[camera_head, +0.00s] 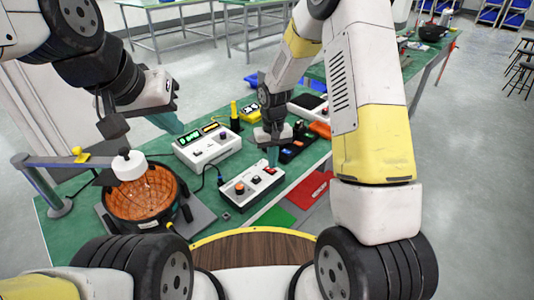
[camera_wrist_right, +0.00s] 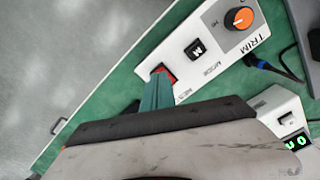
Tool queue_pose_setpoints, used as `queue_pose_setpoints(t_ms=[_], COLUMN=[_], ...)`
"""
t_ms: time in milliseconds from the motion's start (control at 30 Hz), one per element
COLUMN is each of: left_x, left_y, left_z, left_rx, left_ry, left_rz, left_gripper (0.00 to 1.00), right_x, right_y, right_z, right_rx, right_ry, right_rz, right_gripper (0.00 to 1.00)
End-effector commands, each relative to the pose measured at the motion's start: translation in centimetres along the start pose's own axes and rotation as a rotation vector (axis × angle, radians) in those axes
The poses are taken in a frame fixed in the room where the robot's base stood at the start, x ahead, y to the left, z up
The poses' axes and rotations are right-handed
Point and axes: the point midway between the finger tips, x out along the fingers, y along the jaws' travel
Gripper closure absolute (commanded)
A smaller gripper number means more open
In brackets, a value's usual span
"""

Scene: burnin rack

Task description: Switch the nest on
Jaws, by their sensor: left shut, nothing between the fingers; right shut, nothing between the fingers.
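A white control box (camera_head: 250,187) stands on the green table. In the right wrist view the box (camera_wrist_right: 215,48) carries a red switch (camera_wrist_right: 167,72) beside lettering that starts "NES", a black rocker (camera_wrist_right: 195,49) marked MODE and an orange knob (camera_wrist_right: 239,18) marked TRIM. My right gripper (camera_head: 273,156) is shut and empty, pointing down at the red switch end of the box. In the wrist view its teal fingertips (camera_wrist_right: 157,88) overlap the red switch's edge; I cannot tell if they touch it. The switch's position is partly hidden. My left gripper (camera_head: 170,122) is shut and empty above the table.
A white unit with a green display (camera_head: 208,150) stands behind the control box. An orange-lined round bowl (camera_head: 140,195) and a blue post with an arm (camera_head: 45,185) are at the left. Black units (camera_head: 296,148) lie right of my right gripper.

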Motion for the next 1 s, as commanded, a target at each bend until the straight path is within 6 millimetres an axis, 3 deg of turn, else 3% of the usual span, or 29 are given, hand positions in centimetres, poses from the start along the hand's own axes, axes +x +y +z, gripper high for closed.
queue_pose_setpoints(t_ms=[1000], left_x=[0.0], left_y=[0.0], left_z=[0.0], left_rx=[0.000], left_ry=[0.000], left_rz=[0.000], left_gripper=[1.00], right_x=[1.2], right_y=[0.0], right_z=[0.0], right_rx=[0.000], right_ry=[0.000], right_rz=[0.000], right_gripper=[1.00])
